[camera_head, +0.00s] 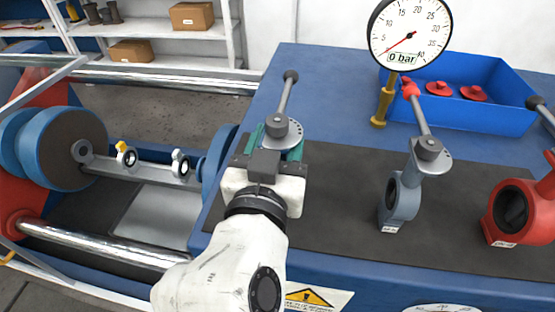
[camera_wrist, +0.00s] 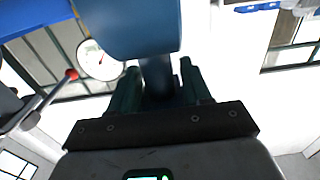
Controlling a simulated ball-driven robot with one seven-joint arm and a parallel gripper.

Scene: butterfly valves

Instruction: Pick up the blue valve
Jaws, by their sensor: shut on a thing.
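In the head view my gripper (camera_head: 276,143) is over the left part of the dark mat, with green fingers around a valve's neck. In the wrist view my gripper (camera_wrist: 158,80) is shut on the neck of the blue valve (camera_wrist: 140,25), whose broad blue body fills the top of the picture. In the head view the valve's grey lever and dial plate (camera_head: 283,126) stick up past the fingers. Its blue body is hidden there behind my gripper and wrist. I cannot tell whether it rests on the mat or is lifted.
A grey-blue valve (camera_head: 402,198) and a red valve (camera_head: 518,212) stand to the right on the dark mat (camera_head: 335,210). A pressure gauge (camera_head: 410,32) and a blue bin (camera_head: 505,112) with red parts are behind. A machine with round blue discs (camera_head: 65,150) is at left.

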